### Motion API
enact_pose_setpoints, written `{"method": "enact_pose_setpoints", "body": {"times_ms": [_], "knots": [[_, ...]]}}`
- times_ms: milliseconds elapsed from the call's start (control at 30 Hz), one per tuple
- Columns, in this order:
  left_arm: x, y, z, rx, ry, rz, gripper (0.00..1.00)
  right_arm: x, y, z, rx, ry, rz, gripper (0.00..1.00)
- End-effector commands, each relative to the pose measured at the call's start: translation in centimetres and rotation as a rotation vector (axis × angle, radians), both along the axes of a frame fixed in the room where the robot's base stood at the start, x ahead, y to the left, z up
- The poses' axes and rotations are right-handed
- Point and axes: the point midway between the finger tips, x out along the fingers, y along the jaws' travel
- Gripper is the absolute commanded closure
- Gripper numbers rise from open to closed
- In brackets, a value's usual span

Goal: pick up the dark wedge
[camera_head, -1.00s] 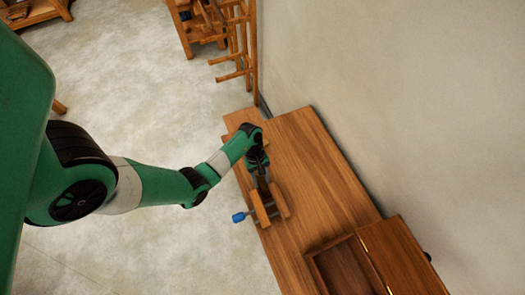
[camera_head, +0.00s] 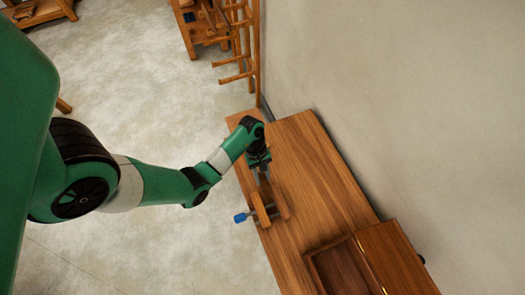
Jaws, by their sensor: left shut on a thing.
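My left gripper (camera_head: 262,174) points down over the far left part of the wooden bench (camera_head: 320,178). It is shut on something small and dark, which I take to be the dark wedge. The wedge is mostly hidden by the fingers, and its outline is too small to make out. The fingers are close beside a wooden clamp or vise (camera_head: 267,213) at the bench's left edge. I cannot tell whether they touch it. My right gripper is not in view.
The vise's blue handle (camera_head: 240,218) sticks out past the bench's left edge. An open wooden box (camera_head: 397,256) sits at the near right. The middle of the bench is clear. A pale wall (camera_head: 410,110) runs along the right side, and wooden racks (camera_head: 243,45) stand beyond.

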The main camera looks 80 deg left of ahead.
Motion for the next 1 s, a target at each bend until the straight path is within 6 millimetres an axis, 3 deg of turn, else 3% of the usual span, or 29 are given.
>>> {"method": "enact_pose_setpoints", "body": {"times_ms": [33, 200, 233, 400, 600, 1000], "knots": [[0.1, 0.1, 2.0, 0.003, -0.004, 0.0, 1.0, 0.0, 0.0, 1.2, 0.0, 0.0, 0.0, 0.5], [0.1, 0.1, 7.3, 0.004, -0.004, 0.0, 1.0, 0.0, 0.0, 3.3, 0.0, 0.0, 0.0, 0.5], [0.0, 0.0, 8.5, 0.001, -0.001, 0.0, 1.0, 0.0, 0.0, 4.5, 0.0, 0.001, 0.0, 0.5], [0.0, 0.0, 11.4, 0.0, 0.001, 0.001, 1.0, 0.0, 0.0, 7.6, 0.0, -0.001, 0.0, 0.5], [0.0, 0.0, 12.3, 0.0, 0.0, 0.0, 1.0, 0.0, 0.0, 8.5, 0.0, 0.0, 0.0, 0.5], [0.0, 0.0, 12.2, 0.0, 0.0, 0.003, 1.0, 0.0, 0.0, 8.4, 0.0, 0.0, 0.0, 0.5]]}}
